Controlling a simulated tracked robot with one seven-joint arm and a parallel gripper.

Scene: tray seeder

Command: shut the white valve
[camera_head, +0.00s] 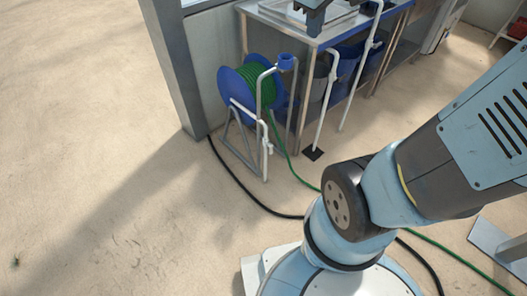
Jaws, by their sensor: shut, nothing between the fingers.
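A white pipe (260,104) stands in front of a hose reel, with a bend at its top. A small pale fitting (268,148) sits low on this pipe. It may be the white valve, but it is too small to tell its handle or its setting. My arm comes in from the right and covers the lower right of the view. My gripper is outside the view, so how it stands to the valve is hidden.
A blue reel (232,88) with green hose stands by a grey post (176,65). A metal bench (310,38) stands to its right, with pale poles before it. Black and green hoses (238,183) cross the floor. The sandy floor at left is clear.

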